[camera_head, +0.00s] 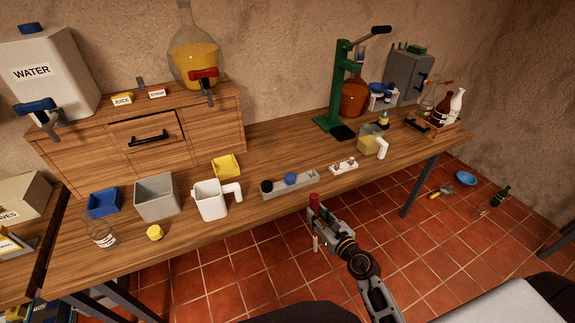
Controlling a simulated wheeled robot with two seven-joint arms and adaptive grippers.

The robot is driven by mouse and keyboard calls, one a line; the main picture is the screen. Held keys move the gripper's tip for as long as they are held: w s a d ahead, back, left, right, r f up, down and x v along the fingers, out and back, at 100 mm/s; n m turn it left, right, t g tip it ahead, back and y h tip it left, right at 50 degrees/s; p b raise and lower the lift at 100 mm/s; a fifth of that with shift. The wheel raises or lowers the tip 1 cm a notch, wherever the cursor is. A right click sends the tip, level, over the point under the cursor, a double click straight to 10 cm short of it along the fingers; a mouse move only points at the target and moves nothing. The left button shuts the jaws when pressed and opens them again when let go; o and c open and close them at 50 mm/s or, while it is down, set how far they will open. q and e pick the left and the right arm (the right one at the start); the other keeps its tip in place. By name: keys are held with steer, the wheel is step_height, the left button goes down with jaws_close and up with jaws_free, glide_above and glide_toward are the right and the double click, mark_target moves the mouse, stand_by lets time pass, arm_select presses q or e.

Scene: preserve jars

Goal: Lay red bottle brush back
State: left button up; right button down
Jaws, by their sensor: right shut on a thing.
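My right gripper (317,216) is just off the front edge of the wooden table, over the tiled floor. It is shut on the red bottle brush (314,201). A red end of the brush sticks up above the jaws, and a thin part shows below them. The brush looks roughly upright; its middle is hidden by the jaws. My left gripper is out of view.
A grey tray (271,195) with a black and a blue ball lies near the front edge, left of my gripper. A green press (337,95) stands behind.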

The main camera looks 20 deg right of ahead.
steer(key=shift+d+n+g+y, duration=0.3)
steer(key=shift+d+n+g, duration=0.1)
steer(key=shift+d+g, duration=0.15)
steer(key=shift+d+r+n+g+y, duration=0.1)
steer(key=shift+d+n+g+y, duration=0.3)
steer(key=shift+d+g+y, duration=0.2)
